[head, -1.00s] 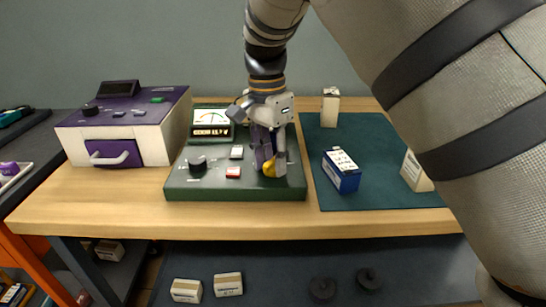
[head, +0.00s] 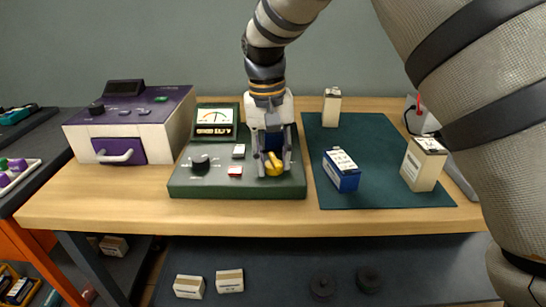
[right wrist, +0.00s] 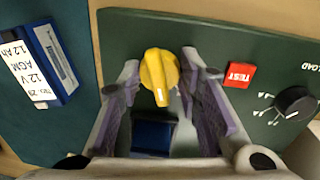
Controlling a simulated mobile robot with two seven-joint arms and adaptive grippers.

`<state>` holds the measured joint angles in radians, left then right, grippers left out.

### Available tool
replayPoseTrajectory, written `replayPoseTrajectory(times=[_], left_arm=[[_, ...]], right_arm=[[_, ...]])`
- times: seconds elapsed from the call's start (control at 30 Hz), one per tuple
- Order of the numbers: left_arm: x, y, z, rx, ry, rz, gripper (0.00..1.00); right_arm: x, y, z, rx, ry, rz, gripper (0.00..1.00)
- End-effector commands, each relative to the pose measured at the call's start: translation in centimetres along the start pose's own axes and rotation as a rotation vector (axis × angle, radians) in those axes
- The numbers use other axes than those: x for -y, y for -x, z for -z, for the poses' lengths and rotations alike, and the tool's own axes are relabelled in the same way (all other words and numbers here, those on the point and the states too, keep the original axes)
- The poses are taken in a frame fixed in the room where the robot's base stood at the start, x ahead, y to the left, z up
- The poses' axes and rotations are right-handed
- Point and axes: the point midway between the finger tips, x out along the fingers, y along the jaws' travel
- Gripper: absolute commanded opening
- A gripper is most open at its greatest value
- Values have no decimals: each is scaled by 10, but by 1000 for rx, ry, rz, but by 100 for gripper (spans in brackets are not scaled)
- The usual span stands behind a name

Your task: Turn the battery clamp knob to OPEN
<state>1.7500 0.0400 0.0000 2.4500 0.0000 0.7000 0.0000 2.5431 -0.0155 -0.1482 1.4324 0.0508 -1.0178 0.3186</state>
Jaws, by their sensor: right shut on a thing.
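The yellow clamp knob (head: 274,168) sits at the front right of the dark green tester panel (head: 215,186). My right gripper (head: 274,166) points down at it, one finger on each side, shut on the knob. In the right wrist view the knob (right wrist: 158,74) lies between the fingertips of my right gripper (right wrist: 160,72), its white-marked end toward the palm. A blue battery (right wrist: 152,136) shows behind the knob, between the fingers. I cannot read any label at the knob. My left gripper is not in view.
The panel also bears a red TEST button (right wrist: 240,74), a black LOAD dial (right wrist: 295,102) and a meter (head: 215,119). A purple and white device (head: 122,122) stands left. A blue battery (head: 341,172) and cream batteries (head: 424,163) stand on the green mat (head: 375,195).

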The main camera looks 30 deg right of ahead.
Motion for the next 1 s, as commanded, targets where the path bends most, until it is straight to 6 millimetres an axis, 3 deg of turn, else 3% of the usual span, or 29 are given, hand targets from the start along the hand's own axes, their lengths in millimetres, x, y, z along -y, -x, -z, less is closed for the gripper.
replayPoseTrajectory(times=[0.5,1.0], left_arm=[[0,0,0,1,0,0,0],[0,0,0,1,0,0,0]], right_arm=[[-1,-2,-1,-23,385,0,4],[-1,-2,-1,-32,502,1,4]])
